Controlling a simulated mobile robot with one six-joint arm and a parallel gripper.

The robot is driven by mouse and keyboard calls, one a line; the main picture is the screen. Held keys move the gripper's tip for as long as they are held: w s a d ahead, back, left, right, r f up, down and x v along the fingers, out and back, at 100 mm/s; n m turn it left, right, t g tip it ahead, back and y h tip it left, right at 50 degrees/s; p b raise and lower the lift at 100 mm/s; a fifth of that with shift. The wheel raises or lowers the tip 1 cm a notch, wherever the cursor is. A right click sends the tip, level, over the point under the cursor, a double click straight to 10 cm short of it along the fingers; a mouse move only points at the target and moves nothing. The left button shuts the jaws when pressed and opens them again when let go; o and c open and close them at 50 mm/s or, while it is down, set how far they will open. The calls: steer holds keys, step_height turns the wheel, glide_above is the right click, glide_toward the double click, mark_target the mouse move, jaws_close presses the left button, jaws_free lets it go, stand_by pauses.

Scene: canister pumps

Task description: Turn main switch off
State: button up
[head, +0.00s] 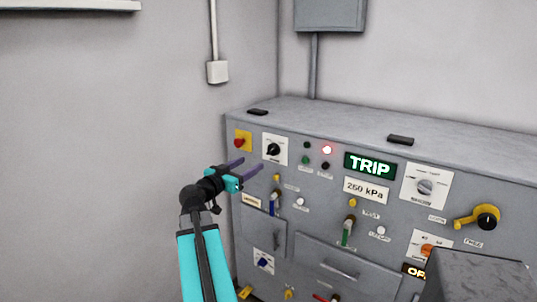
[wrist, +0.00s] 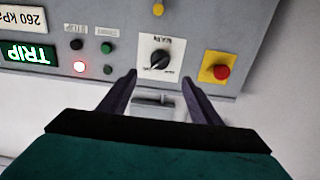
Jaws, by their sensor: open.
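A black rotary switch (head: 274,149) on a white plate sits at the upper left of the grey control panel. It also shows in the wrist view (wrist: 160,60), upside down, with its knob pointer slanted. My gripper (head: 250,166) is open and empty in front of the panel. In the wrist view the black switch lies just beyond and between the fingertips (wrist: 158,78).
A lit red lamp (head: 327,149), a green TRIP display (head: 370,166) and a 260 kPa display (head: 366,190) are to the right. A dark block (head: 401,140) lies on top.

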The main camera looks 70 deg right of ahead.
mark_target(270, 152)
steer(key=p+x, duration=0.3)
steer(key=x, duration=1)
steer(key=shift+d, duration=0.15)
steer(key=c, duration=0.9)
steer(key=shift+c, duration=0.8)
